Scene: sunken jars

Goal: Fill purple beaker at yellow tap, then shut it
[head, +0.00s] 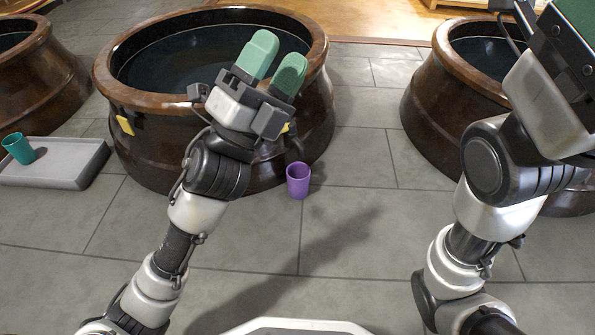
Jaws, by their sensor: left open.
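The purple beaker (298,181) stands upright on the floor in front of the middle brown jar (150,155), at its right front. Just above the beaker a dark spout comes out of the jar, with a bit of the yellow tap (286,128) beside it. Most of the tap is hidden behind my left gripper. My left gripper (276,63) is open and empty, its green fingers apart over the jar's front rim in the picture. My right gripper (566,70) is at the top right, cut off by the frame. I cannot see whether water runs or what the beaker holds.
A grey tray (70,172) with a tilted teal beaker (18,149) lies at the left. Other brown jars stand at the left (45,85) and right (425,105). A yellow patch (124,125) is on the middle jar's left. The tiled floor in front is clear.

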